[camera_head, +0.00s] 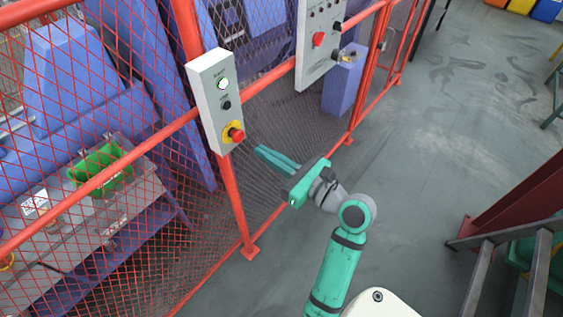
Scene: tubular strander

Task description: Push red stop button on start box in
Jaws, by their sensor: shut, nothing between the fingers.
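The start box (207,92) is a tall light-grey box fixed to a red post of the fence. My gripper (258,151) is teal, shut and empty. Its fingertips point left, a little right of and below the red stop button, and look apart from it. How far apart in depth I cannot tell.
Red mesh fence (248,252) runs along the left, with blue machinery behind it. A second grey panel (318,45) with its own red button (319,40) hangs further back. A dark red beam and grey rails (478,275) stand at lower right. The floor (440,140) between is clear.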

